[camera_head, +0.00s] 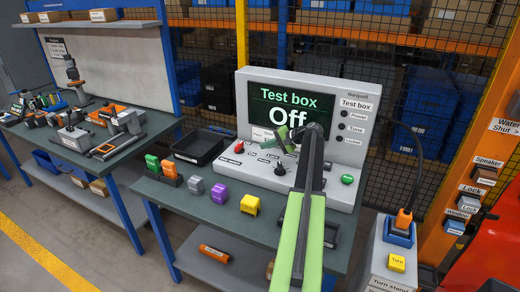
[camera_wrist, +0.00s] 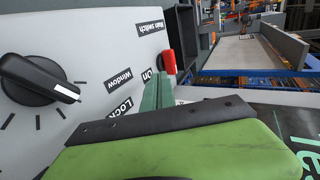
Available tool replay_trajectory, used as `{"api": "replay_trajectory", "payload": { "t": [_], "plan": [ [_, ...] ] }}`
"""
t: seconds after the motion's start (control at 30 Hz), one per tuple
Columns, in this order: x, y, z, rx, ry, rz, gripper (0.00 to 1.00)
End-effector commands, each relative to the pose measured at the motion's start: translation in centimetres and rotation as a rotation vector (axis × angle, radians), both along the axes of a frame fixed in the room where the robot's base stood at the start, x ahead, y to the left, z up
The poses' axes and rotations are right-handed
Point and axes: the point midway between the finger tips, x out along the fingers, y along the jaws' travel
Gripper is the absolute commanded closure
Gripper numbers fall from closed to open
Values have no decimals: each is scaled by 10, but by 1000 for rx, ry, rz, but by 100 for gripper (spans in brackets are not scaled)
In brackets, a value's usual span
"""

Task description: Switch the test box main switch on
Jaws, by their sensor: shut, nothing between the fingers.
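The test box (camera_head: 360,160) is a pale grey console on a green bench, and its screen (camera_head: 290,110) reads "Test box Off". The main switch, a small red lever (camera_head: 239,147), is at the left of its sloping panel. In the wrist view the red lever (camera_wrist: 169,63) shows beyond my fingertips, near an upside-down "Main switch" label (camera_wrist: 150,28). My gripper (camera_head: 282,140) is shut and empty, above the panel and right of the lever in the head view. Its green fingers (camera_wrist: 157,92) point toward the lever in the wrist view; I cannot tell whether they touch it.
A black rotary knob (camera_wrist: 40,80) with a white pointer sits on the panel. A green button (camera_head: 347,179) is at its right. A mesh fence stands behind.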

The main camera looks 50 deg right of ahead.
Motion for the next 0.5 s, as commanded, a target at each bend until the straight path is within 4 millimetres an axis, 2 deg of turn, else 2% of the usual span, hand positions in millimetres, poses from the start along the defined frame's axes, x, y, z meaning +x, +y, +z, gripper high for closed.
{"api": "replay_trajectory", "payload": {
  "t": [0.03,0.33,0.5],
  "plan": [
    [10,2,-12,-1,0,3,100],
    [65,16,-45,-1,0,3,100],
    [91,22,-38,0,0,2,100]
  ]
}}
